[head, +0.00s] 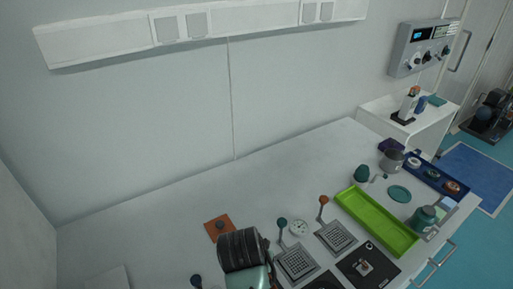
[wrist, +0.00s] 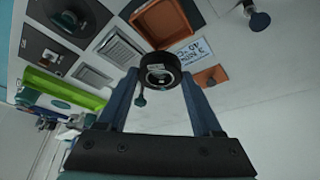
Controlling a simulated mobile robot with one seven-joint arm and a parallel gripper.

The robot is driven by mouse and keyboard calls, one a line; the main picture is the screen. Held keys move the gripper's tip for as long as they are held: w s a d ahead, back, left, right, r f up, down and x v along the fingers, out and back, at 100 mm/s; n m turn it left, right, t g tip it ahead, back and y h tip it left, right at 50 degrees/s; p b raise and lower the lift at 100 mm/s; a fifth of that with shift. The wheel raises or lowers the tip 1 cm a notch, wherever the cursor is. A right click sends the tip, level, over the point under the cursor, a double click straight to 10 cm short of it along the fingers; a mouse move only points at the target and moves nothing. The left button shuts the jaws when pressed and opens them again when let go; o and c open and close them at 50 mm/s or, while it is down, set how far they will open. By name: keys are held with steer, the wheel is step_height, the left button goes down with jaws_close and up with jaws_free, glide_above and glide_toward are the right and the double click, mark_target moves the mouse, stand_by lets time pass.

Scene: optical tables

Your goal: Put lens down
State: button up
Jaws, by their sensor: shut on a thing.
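The lens (wrist: 160,74) is a short black cylinder with a pale ring and a dark centre, seen in the wrist view. My gripper (wrist: 160,82) is shut on it, with a blue finger on each side. The lens is held above the table, and its exact height cannot be told. In the head view my dark and teal arm (head: 245,255) is at the bottom centre, and I cannot make out the lens there.
An orange square pad (head: 220,228) lies left of two grey gridded plates (head: 297,262) with upright levers. A green tray (head: 380,222) and a black plate (head: 368,266) are to the right. An orange-rimmed tray (wrist: 196,14) shows beyond the lens. The table's left side looks mostly clear.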

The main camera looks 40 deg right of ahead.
steer(key=shift+w+d+f, duration=0.1)
steer(key=shift+w+f, duration=0.05)
steer(key=shift+f, duration=0.7)
step_height(320, 180, down, 10)
steer(key=shift+f, duration=0.15)
steer(key=o, duration=1.1)
